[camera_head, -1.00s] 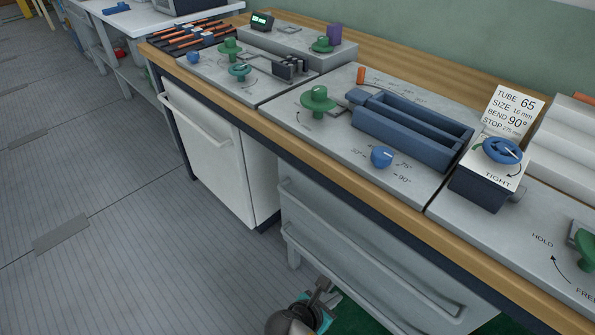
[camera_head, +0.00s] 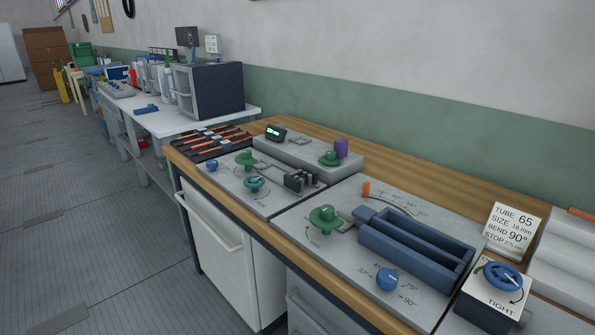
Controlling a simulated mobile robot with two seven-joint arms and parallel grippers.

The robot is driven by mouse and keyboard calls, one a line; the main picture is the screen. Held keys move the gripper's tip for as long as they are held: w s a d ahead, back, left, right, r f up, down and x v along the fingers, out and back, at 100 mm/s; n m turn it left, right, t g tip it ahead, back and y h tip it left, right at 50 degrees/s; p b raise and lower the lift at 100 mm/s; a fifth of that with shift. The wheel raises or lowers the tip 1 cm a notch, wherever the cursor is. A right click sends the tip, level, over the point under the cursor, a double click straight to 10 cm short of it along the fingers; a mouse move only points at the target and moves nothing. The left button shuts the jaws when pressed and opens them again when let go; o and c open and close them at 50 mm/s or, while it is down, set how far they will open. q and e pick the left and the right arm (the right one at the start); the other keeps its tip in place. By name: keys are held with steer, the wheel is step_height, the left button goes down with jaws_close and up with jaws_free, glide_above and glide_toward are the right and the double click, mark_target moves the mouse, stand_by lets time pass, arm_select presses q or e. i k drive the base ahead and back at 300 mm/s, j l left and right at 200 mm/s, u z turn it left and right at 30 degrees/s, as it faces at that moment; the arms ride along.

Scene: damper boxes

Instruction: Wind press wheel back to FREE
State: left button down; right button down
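The word FREE cannot be read in this view. A card (camera_head: 515,228) behind the wheel reads TUBE 65, SIZE 16 mm, BEND 90°, STOP 275 mm. Neither of my grippers is in view.
Left of the wheel are a long blue trough (camera_head: 415,246), a blue knob (camera_head: 387,279) with angle marks, and a green knob (camera_head: 323,219). Open floor (camera_head: 80,240) lies left of the bench.

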mark_target(504, 273)
steer(key=z, duration=1.5)
